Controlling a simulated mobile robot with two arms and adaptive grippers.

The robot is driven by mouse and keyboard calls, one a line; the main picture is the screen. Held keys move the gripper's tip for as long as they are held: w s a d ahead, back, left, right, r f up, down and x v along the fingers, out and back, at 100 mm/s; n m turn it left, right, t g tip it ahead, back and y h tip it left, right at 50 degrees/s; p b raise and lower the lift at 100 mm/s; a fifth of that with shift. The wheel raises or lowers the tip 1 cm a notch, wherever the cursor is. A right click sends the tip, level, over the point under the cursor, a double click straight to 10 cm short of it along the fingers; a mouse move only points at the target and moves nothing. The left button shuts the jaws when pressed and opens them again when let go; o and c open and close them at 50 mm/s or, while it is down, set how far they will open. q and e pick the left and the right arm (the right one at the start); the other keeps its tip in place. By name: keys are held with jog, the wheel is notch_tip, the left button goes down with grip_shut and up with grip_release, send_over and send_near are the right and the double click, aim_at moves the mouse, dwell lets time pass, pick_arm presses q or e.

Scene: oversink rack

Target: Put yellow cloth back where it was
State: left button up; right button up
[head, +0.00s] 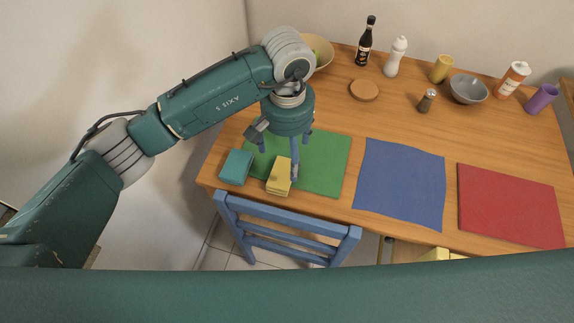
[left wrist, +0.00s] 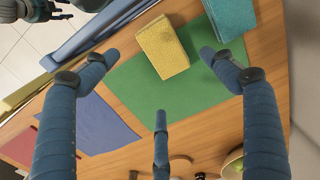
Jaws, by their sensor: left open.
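The yellow cloth (head: 279,177) is a folded block. It lies at the table's front left, partly on the green mat (head: 325,165) and reaching over its front edge. In the left wrist view the yellow cloth (left wrist: 163,48) lies between the spread fingers. My left gripper (head: 284,152) is open and empty, pointing down above the green mat beside the cloth. It also shows in the left wrist view (left wrist: 160,75), where no finger appears to grip the cloth. A part of mine, perhaps the right gripper, shows at the top left of the left wrist view; its state is unclear.
A teal folded cloth (head: 236,167) lies just left of the yellow one. A blue mat (head: 400,185) and a red mat (head: 510,205) lie to the right. A blue chair (head: 288,232) stands at the front edge. Bottles, cups and bowls line the back.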

pick_arm(q)
jog(key=shift+r, duration=1.6)
